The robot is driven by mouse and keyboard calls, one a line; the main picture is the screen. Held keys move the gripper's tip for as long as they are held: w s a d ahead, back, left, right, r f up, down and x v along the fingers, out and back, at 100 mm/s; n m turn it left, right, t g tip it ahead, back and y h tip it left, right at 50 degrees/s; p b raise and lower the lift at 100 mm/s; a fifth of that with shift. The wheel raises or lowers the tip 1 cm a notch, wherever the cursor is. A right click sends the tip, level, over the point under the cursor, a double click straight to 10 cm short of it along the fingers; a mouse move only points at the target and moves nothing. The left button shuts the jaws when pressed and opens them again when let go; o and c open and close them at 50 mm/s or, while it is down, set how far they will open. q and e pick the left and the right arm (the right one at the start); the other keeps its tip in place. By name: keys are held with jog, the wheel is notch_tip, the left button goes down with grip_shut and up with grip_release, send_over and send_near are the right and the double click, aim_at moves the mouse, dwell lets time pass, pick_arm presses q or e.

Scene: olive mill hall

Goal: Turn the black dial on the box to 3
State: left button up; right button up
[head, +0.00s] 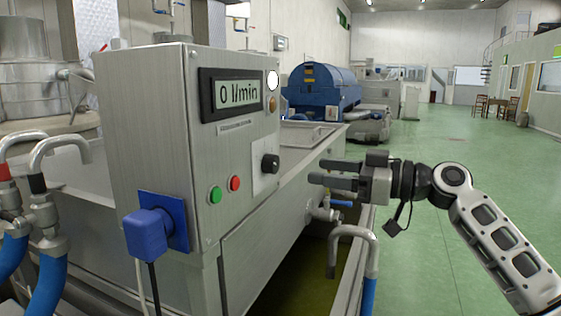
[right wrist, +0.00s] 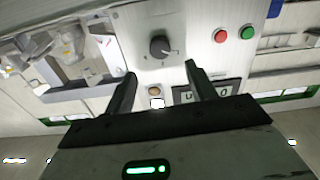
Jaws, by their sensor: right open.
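The grey metal box (head: 150,110) stands at the left centre in the head view. Its black dial (head: 270,163) sits on a light plate on the front face. The dial also shows in the right wrist view (right wrist: 160,46), where a pale pointer line is on it; the scale numbers are too small to read. My right gripper (head: 318,172) is open and empty, to the right of the dial and apart from it. In the right wrist view its two fingers (right wrist: 160,70) point towards the dial, one on each side of it. My left gripper is out of view.
The box's display (head: 238,95) reads 0 l/min. A green button (head: 215,195) and a red button (head: 235,183) sit left of the dial. A blue plug (head: 147,235) juts out lower left. A bent metal pipe (head: 355,235) stands below my right gripper.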

aim_at(277, 165)
jog(key=p+x, duration=0.1)
jog(key=x, duration=0.8)
jog(key=shift+w+a+p, duration=0.15)
jog(key=shift+a+p, duration=0.1)
jog(key=shift+p, duration=0.05)
jog(key=c, duration=1)
